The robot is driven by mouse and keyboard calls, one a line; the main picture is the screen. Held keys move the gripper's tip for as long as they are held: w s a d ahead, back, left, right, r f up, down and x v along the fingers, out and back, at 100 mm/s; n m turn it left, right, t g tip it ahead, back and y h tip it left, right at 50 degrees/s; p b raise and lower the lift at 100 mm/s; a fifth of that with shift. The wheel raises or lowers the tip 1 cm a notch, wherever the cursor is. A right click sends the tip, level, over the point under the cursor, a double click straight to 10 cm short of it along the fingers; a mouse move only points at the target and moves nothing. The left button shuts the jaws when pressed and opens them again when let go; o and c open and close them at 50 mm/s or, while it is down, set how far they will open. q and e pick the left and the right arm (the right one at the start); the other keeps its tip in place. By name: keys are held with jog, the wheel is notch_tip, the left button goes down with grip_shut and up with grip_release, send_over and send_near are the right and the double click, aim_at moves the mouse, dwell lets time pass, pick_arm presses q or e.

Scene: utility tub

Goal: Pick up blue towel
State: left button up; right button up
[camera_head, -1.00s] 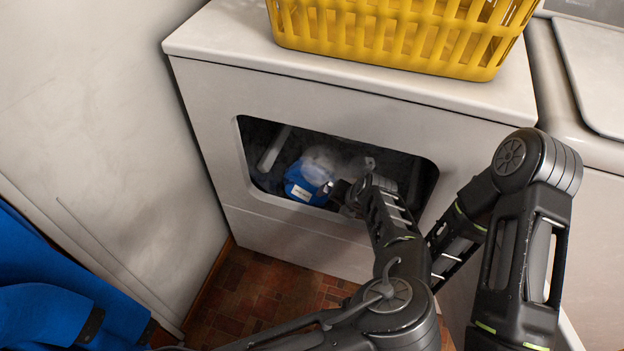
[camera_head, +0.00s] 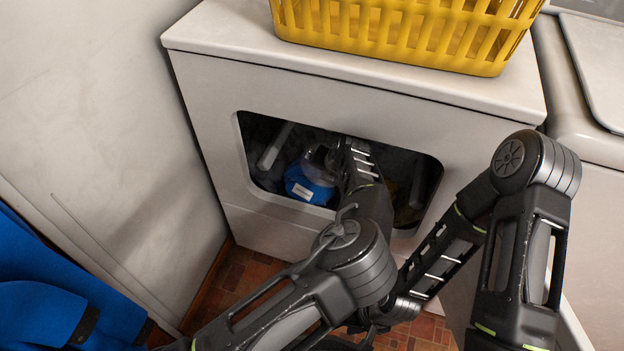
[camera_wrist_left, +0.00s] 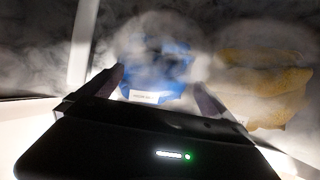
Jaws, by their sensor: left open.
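The blue towel (camera_head: 310,188) is a bunched blue thing with a white label, lying inside the white dryer's front opening. It also shows in the left wrist view (camera_wrist_left: 157,72), blurred by a pale haze. My left arm reaches into the opening just right of the towel. My left gripper (camera_wrist_left: 160,88) is open, its two dark fingers on either side of the towel in the picture. I see no grip on it and cannot tell whether they touch. My right arm stands at the right, outside the dryer. Its fingers are hidden behind my left arm.
A yellow cloth (camera_wrist_left: 265,85) lies right of the towel. A yellow basket (camera_head: 400,38) stands on the dryer. A white wall is at left, a second white machine (camera_head: 600,70) at right.

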aim_at(318, 172)
pick_arm(q)
jog(key=shift+w+a, duration=0.1)
jog(key=shift+w, duration=0.15)
jog(key=b+x, duration=0.1)
jog(key=x, duration=0.4)
jog(key=shift+a+b, duration=0.15)
jog(key=shift+b, duration=0.15)
jog(key=shift+c, duration=0.4)
jog(key=shift+r, duration=0.1)
jog(key=c, duration=1.5)
jog(key=shift+r, duration=0.1)
